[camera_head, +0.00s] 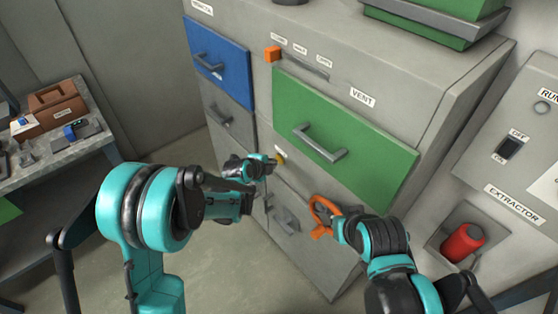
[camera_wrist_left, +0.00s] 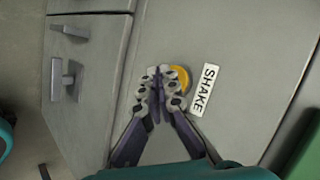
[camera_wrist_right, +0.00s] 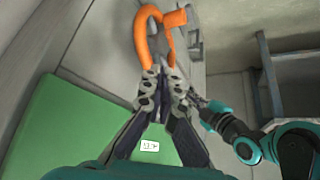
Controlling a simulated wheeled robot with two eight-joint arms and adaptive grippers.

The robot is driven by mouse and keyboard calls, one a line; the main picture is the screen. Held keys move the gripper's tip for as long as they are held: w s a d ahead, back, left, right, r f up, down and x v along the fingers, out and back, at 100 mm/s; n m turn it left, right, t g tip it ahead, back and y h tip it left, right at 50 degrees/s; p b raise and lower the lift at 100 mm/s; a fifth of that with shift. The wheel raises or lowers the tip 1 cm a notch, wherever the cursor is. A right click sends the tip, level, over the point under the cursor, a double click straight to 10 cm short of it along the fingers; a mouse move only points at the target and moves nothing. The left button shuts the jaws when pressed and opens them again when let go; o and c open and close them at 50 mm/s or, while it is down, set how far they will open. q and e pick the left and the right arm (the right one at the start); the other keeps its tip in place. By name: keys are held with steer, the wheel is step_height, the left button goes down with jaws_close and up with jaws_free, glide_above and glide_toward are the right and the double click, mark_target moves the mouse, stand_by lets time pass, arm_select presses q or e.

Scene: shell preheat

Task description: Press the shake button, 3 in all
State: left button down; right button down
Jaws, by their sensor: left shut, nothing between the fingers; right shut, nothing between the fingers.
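The green drawer (camera_head: 385,162) has a grey handle, with a blue drawer (camera_head: 218,65) to its left. An orange slider knob (camera_head: 272,54) is above. The extractor panel (camera_head: 510,150) and a red knob (camera_head: 462,243) stand at right. A workbench (camera_head: 60,140) is at left.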

arm_select(q)
steer(key=shift+w+d, duration=0.35)
steer(key=shift+d, duration=0.15)
stand_by(0.8)
steer(key=shift+a, duration=0.1)
steer(key=shift+s+a, duration=0.55)
steer(key=shift+a, duration=0.05)
steer(key=s+a, duration=0.1)
steer(key=a, duration=0.1)
steer(key=s+a, duration=0.2)
steer(key=shift+b, duration=0.4)
stand_by(0.8)
